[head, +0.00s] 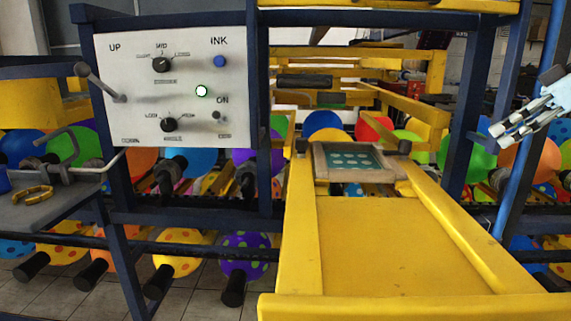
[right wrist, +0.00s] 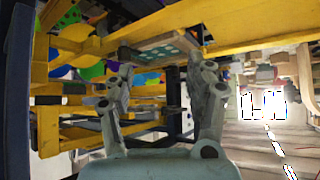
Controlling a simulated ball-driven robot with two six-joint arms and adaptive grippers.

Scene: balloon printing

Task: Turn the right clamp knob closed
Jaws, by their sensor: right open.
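The right clamp knob (head: 404,147) is a small black knob at the right end of the bar that holds the printing screen. The screen (head: 352,160) has a pale frame and a teal mesh with light dots; it also shows in the right wrist view (right wrist: 172,48). A matching left clamp knob (head: 301,147) sits at the screen's other end. My right gripper (head: 500,135) is open and empty, well to the right of the right clamp knob and apart from it. Its spread fingers show in the right wrist view (right wrist: 158,70). My left gripper is in neither view.
A blue post (head: 526,130) stands close to my right gripper. The yellow machine bed (head: 385,240) fills the front. A white control panel (head: 140,70) with dials is at the left. Balloons (head: 373,130) hang on racks behind. The space above the bed is clear.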

